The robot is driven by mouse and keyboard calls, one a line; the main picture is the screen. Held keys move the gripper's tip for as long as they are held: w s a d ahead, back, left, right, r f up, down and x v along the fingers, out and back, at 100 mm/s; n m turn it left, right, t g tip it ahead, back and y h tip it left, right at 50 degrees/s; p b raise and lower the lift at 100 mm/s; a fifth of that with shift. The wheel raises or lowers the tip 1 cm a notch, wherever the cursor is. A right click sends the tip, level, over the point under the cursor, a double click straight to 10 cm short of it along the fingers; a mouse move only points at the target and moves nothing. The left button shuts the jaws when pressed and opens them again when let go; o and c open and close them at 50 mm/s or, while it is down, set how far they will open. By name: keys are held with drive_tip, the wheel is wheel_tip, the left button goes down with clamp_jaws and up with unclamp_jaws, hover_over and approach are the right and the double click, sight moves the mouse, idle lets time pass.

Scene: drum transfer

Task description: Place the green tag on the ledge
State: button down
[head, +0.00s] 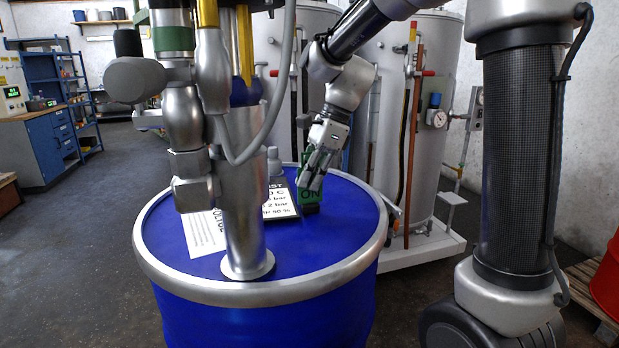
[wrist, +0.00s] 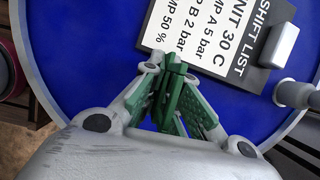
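The green tag (head: 311,195), lettered "ON", shows in the head view over the right side of the blue drum's lid, beside the dark-framed shift list. My gripper (head: 316,182) reaches down to it from above. In the wrist view the green-padded fingers come together around a narrow green piece (wrist: 172,88), which looks like the tag seen edge-on. I cannot tell whether the tag touches the lid. A small grey plate (head: 453,198) juts out by the pipe right of the tanks; I cannot tell if it is the ledge.
The blue drum (head: 165,245) has a raised metal rim. A thick metal pump tube (head: 245,200) stands on its lid, left of my gripper. The shift list (wrist: 215,35) lies on the lid. Tanks (head: 440,100) with pipes and a gauge stand behind. Open floor lies at left.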

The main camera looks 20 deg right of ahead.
drive_tip(key=c, duration=2)
unclamp_jaws()
drive_tip(key=shift+f, duration=0.1)
drive_tip(key=o, duration=0.4)
drive_tip(key=shift+c, duration=0.2)
